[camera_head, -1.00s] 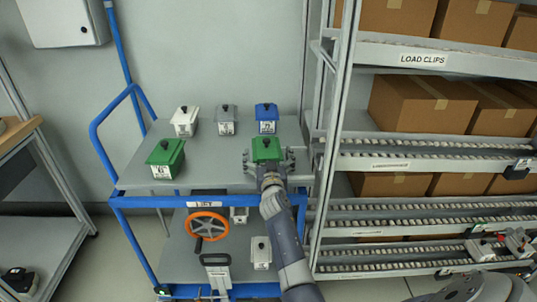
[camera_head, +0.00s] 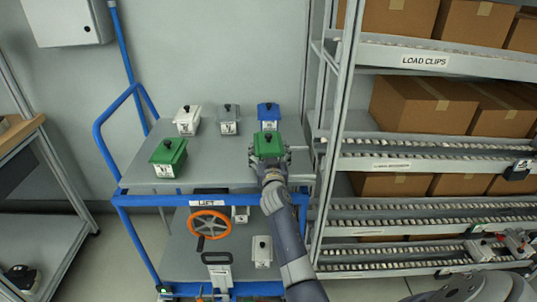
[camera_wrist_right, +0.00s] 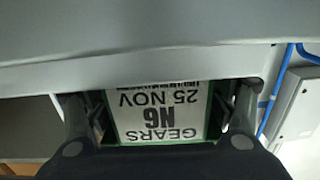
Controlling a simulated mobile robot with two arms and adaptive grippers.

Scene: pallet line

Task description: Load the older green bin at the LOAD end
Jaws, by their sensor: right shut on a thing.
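Two green bins with dark lid knobs are on the top deck of the blue cart (camera_head: 215,178). One green bin (camera_head: 168,152) stands at the deck's left; its label is too small to read. The other green bin (camera_head: 267,142) is at the right, in my right gripper (camera_head: 268,157). That gripper is shut on it, with a finger at each side. In the right wrist view the held bin's label (camera_wrist_right: 160,112) appears upside down and reads GEARS, N6, 25 NOV. I cannot tell whether this bin touches the deck. My left gripper is not in view.
White (camera_head: 187,120), grey (camera_head: 228,119) and blue (camera_head: 268,115) bins stand along the deck's back; the blue one is close behind the held bin. A roller rack (camera_head: 425,165) with cartons, its top beam marked LOAD CLIPS, stands right. The deck's middle is clear.

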